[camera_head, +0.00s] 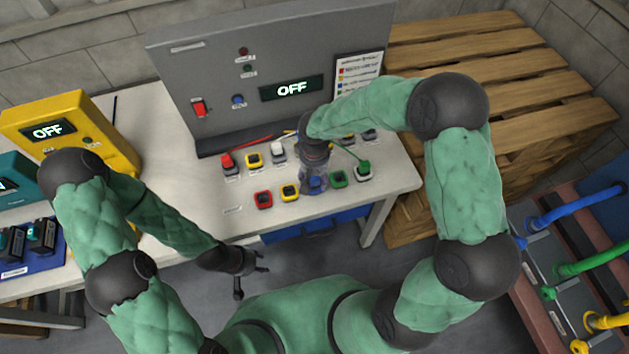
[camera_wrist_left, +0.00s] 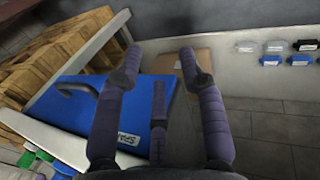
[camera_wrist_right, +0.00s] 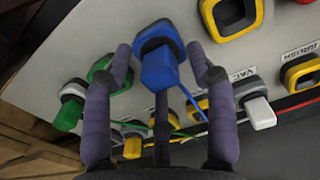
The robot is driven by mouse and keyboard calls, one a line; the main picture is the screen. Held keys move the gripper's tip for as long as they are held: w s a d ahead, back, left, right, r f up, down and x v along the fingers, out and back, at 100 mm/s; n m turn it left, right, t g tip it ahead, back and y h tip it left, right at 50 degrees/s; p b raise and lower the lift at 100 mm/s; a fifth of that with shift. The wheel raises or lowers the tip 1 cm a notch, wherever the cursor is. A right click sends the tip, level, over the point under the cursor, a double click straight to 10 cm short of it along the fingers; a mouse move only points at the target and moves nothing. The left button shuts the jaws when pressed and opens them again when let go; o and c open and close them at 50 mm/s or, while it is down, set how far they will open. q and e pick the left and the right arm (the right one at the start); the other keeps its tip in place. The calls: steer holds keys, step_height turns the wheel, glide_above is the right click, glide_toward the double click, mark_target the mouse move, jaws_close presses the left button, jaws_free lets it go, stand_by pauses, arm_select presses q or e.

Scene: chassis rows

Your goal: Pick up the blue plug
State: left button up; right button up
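The blue plug (camera_wrist_right: 160,72) sits in a blue-framed square socket (camera_wrist_right: 155,33) in the right wrist view. In the head view the blue plug (camera_head: 316,184) is in the front row of sockets, partly behind my fingers. My right gripper (camera_head: 315,174) points down over it. In the right wrist view its fingers (camera_wrist_right: 159,58) are spread open, one on each side of the plug, with gaps visible. My left gripper (camera_head: 258,268) is open and empty off the bench's front edge; its spread fingers (camera_wrist_left: 160,60) show in the left wrist view.
Red (camera_head: 264,200), yellow (camera_head: 290,192) and green (camera_head: 338,179) sockets flank the blue one. A white plug (camera_head: 278,150) and a green plug (camera_head: 363,168) stand nearby, with thin cables around. The grey panel (camera_head: 215,75) reading OFF rises behind. Wooden pallets (camera_head: 540,100) stand right.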

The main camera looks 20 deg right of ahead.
jaws_close()
steer(key=shift+r, duration=0.15)
